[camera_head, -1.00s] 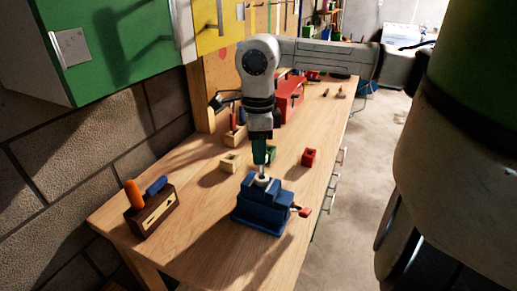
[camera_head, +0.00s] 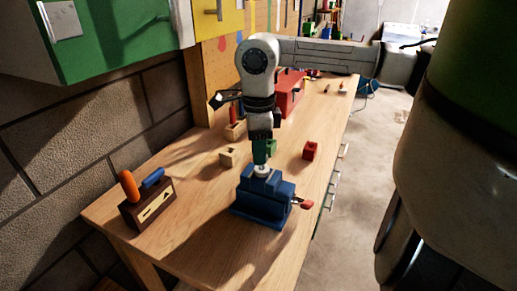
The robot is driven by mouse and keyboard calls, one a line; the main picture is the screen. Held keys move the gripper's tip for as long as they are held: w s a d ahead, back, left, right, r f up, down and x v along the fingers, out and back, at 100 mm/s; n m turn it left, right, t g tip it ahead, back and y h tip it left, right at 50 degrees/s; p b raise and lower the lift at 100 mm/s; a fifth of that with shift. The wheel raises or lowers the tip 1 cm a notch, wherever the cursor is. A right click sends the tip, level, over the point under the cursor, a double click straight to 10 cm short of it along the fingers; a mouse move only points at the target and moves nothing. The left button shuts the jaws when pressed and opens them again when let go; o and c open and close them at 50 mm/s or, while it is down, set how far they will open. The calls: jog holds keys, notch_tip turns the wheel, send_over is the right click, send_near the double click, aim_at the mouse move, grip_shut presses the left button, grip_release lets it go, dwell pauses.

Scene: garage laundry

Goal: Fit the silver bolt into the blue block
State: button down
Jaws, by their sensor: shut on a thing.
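The blue block (camera_head: 263,206) is vise-shaped and stands on the wooden workbench, with a red-tipped handle at its right side. My gripper (camera_head: 261,160) points straight down over its top. The silver bolt (camera_head: 262,171) shows as a small pale piece between the fingertips and the top of the block. My gripper is shut on the bolt. The fingers hide most of the bolt, and I cannot tell whether its lower end is inside the block or only touching its top.
A dark wooden holder (camera_head: 149,206) with orange and blue handles stands at the left. A pale block (camera_head: 229,158), a green block (camera_head: 271,147) and a red block (camera_head: 310,150) lie behind. A red toolbox (camera_head: 290,92) stands farther back. The front bench surface is clear.

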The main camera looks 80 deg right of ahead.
jog(key=shift+f+b, duration=1)
jog(key=shift+b, duration=0.1)
jog(key=c, duration=0.8)
grip_release()
jog(key=shift+r, duration=0.1)
notch_tip(320, 180, up, 11)
jog(key=shift+f+b, duration=0.2)
jog(key=shift+b, duration=0.1)
